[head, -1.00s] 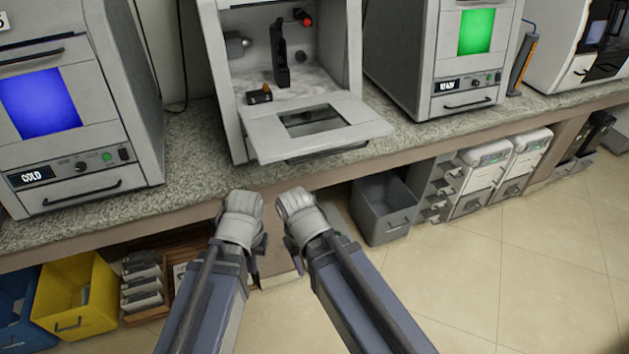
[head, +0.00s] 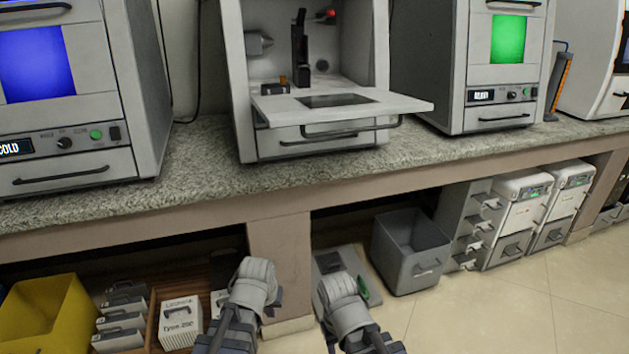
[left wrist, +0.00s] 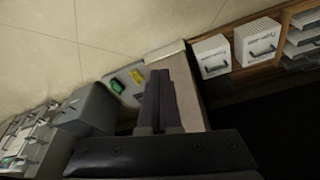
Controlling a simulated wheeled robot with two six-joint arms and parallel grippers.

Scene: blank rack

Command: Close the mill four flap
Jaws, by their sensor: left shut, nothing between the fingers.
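The mill (head: 242,110) in the middle of the bench has its front flap (head: 395,103) down, lying about level and sticking out toward me. The flap has a dark window (head: 335,100), and a bar handle (head: 350,131) hangs below its front edge. My left gripper (left wrist: 158,78) shows in the left wrist view with its fingers together and empty, above the floor and lower shelf. In the head view both my arms are low in front of the bench, below and apart from the flap. My right arm's wrist shows there, but its fingers are hidden.
A machine with a blue window (head: 62,125) stands left of the mill, and one with a green window (head: 480,85) stands right. Below are a yellow bin (head: 45,315), a grey bin (head: 410,250) and several boxes. Bare bench top (head: 205,165) lies left of the mill.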

